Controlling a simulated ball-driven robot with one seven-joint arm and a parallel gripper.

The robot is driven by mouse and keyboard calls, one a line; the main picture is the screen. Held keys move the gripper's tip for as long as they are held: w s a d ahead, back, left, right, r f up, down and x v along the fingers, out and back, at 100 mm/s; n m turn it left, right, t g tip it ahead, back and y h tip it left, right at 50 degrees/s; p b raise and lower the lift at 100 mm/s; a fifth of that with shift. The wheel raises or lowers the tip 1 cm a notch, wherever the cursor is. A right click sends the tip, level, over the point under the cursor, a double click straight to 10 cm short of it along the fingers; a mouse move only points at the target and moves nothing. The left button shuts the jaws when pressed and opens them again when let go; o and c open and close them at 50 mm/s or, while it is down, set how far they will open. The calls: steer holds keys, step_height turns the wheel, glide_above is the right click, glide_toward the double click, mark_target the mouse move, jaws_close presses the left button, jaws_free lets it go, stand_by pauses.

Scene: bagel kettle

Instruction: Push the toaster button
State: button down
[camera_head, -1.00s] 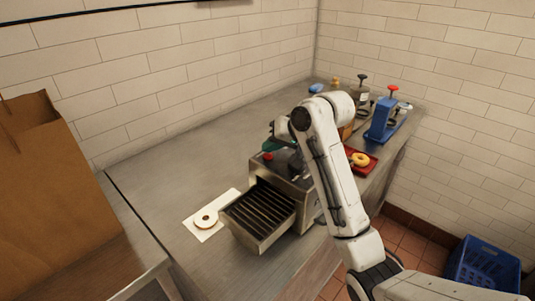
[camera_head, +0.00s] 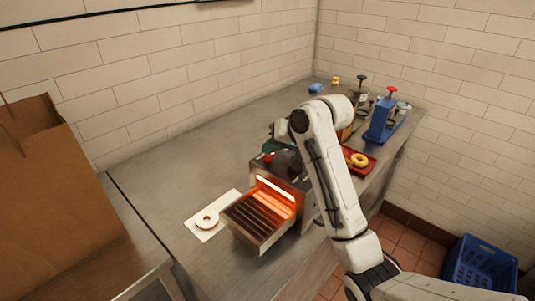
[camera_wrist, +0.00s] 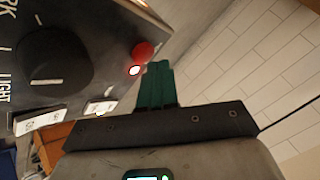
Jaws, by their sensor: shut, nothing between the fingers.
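The toaster (camera_head: 287,176) stands on the metal counter with its slatted tray (camera_head: 258,221) sticking out at the front. Orange light glows inside it over the slats. Its red button (camera_head: 268,157) is on top near the left edge. In the wrist view the red button (camera_wrist: 143,52) has a lit spot below it, beside a black dial (camera_wrist: 55,62). My gripper (camera_wrist: 158,72) is shut and empty, its green fingertips close beside the button. I cannot tell whether they touch it. In the head view my arm hides part of the toaster's top.
A bagel piece (camera_head: 207,219) lies on white paper left of the tray. A red tray (camera_head: 369,165) with a bagel is behind my arm, near a blue stand (camera_head: 382,122). A paper bag (camera_head: 60,200) stands at left. The counter's back left is clear.

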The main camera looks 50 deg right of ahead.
mark_target(271, 158)
step_height(271, 158, up, 4)
steer(key=p, duration=0.5)
steer(key=shift+r, duration=0.95)
